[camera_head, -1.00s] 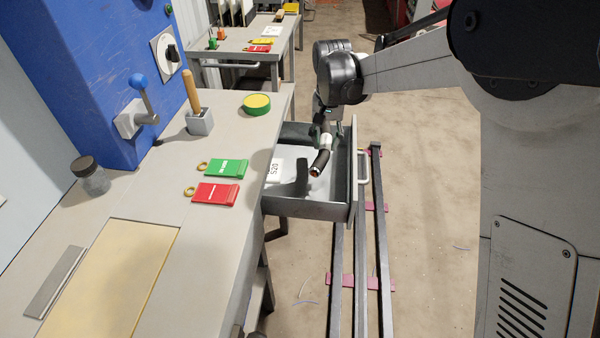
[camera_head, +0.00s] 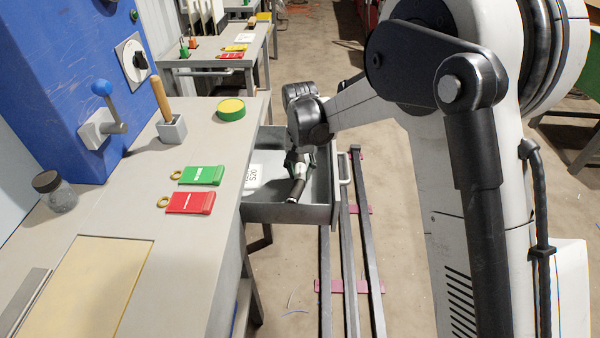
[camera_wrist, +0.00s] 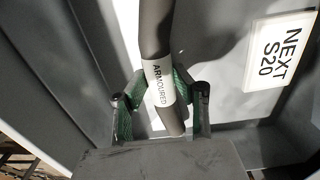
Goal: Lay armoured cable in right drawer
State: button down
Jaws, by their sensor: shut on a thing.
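The armoured cable is a dark grey piece (camera_head: 298,188) with a white band, and the band reads "ARMOURED" in the wrist view (camera_wrist: 157,35). My gripper (camera_head: 297,165) is inside the open drawer (camera_head: 290,214), shut on the cable. In the wrist view my gripper's green-padded fingers (camera_wrist: 158,95) press on both sides of the white band. The cable is within the drawer walls; I cannot tell whether it touches the floor. A white card (camera_wrist: 280,50) reading "NEXT S20" lies on the drawer floor beside the cable.
The workbench (camera_head: 120,215) left of the drawer holds a green tag (camera_head: 201,175), a red tag (camera_head: 190,203), a green-and-yellow tin (camera_head: 231,109) and a jar (camera_head: 54,190). Dark rails (camera_head: 348,270) run along the floor. The drawer has a pale handle (camera_head: 344,168).

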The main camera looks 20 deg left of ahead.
aim_at(300, 171)
jog(key=shift+f, duration=0.15)
jog(key=c, duration=1.4)
grip_release()
jog(key=shift+o, duration=0.2)
notch_tip(300, 171, up, 12)
jog(key=p, duration=0.3)
jog(key=shift+r, duration=0.25)
